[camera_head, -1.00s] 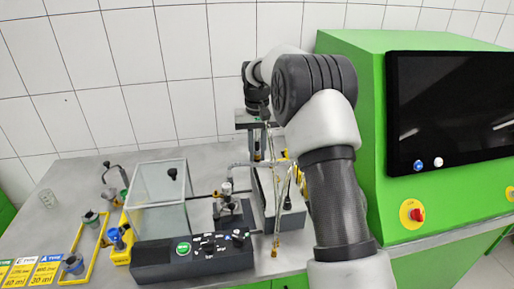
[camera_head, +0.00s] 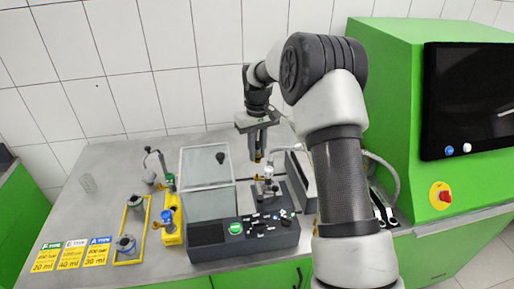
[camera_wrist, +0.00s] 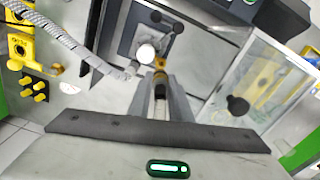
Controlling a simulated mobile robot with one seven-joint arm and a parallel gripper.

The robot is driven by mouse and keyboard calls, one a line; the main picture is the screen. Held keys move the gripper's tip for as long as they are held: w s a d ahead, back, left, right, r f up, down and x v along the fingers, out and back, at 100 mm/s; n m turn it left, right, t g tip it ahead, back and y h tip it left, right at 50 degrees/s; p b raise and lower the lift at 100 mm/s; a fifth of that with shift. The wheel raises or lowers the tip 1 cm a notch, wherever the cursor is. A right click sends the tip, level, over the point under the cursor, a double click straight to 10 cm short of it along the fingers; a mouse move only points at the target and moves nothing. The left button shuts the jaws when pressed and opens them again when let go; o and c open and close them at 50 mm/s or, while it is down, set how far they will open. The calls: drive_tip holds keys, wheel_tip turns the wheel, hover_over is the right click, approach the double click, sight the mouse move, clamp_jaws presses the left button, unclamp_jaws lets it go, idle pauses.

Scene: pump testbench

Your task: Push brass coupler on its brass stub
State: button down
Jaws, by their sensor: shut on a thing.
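My gripper (camera_head: 258,150) points down above the pump fixture in the head view. It is shut on the brass coupler, whose small brass end (camera_wrist: 160,66) shows between the fingertips in the wrist view; it also shows below the fingers in the head view (camera_head: 257,157). In the wrist view my gripper (camera_wrist: 160,82) is close to a round pale metal fitting (camera_wrist: 145,53). I cannot clearly make out the brass stub, nor whether the coupler touches it.
A grey braided hose (camera_wrist: 85,50) passes left of my gripper. A clear tank (camera_head: 207,180) stands to the left. A black control box (camera_head: 243,237) is in front. A green cabinet with a screen (camera_head: 470,100) is at the right. A yellow tray (camera_head: 118,237) lies at the left.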

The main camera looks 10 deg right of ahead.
sight(257, 162)
drive_tip(key=shift+a+f, duration=0.1)
drive_tip(key=shift+f, duration=0.1)
drive_tip(key=shift+f+b, duration=1.15)
drive_tip(key=shift+f, duration=0.75)
drive_tip(key=shift+f, duration=0.3)
drive_tip(key=shift+f+b, duration=0.45)
drive_tip(key=shift+f, duration=0.15)
drive_tip(key=shift+f+b, duration=0.35)
drive_tip(key=shift+f, duration=0.3)
idle(0.8)
drive_tip(key=c, duration=1.5)
unclamp_jaws()
drive_tip(key=shift+c, duration=0.2)
drive_tip(key=shift+r+p, duration=1.95)
drive_tip(key=shift+r, duration=1.6)
